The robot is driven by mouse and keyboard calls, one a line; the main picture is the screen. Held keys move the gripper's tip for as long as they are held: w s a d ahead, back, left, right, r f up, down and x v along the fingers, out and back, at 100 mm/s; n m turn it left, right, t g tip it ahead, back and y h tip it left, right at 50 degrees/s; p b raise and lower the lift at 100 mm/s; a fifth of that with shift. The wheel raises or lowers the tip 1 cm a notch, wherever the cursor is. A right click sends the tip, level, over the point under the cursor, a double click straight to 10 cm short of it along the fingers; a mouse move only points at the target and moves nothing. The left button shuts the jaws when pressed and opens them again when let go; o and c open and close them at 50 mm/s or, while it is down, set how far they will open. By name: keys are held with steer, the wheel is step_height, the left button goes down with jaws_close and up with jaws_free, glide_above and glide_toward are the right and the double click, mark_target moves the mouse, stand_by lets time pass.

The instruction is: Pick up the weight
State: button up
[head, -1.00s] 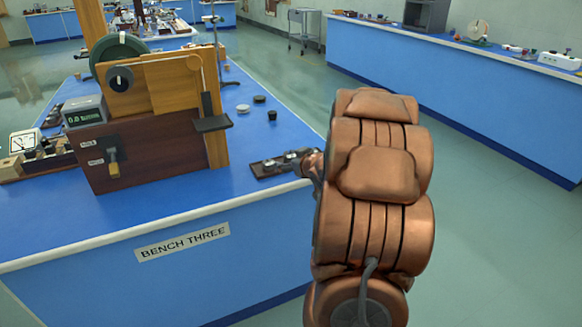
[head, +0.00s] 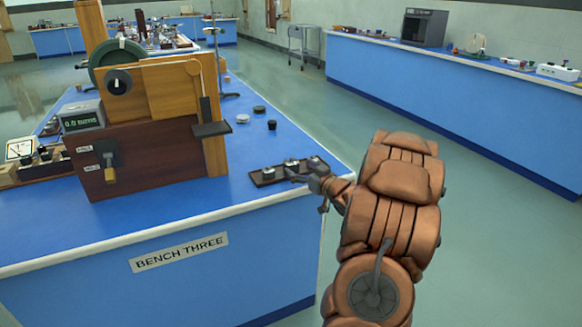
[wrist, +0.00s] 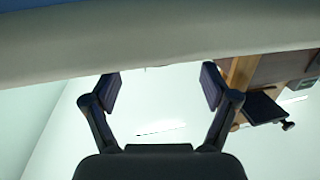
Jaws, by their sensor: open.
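Small metal weights stand in a dark tray (head: 258,184) near the right corner of the bench. One weight (head: 268,173) is at the tray's left end and another weight (head: 291,165) is near its middle. A third piece (head: 314,161) at the right end is partly hidden by my gripper; I cannot tell which weight the task means. My gripper (head: 310,185) is at the tray's near right side, by the bench edge. In the wrist view its two dark fingers (wrist: 162,88) are spread wide with nothing between them. No weight shows in the wrist view.
A wooden apparatus (head: 140,150) with a wheel, a readout and a small black pan (head: 212,129) stands left of the tray. Small discs (head: 259,110) and a black piece (head: 272,125) lie behind the tray. The bench's pale edge (wrist: 150,45) crosses the wrist view. Floor is clear on the right.

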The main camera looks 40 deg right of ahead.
mark_target(294, 163)
steer(key=shift+w+d+f, duration=0.1)
steer(key=shift+w+d, duration=0.1)
steer(key=shift+w, duration=0.85)
steer(key=shift+w+d, duration=0.2)
steer(key=shift+w, duration=0.8)
steer(key=shift+c, duration=0.4)
jaws_close()
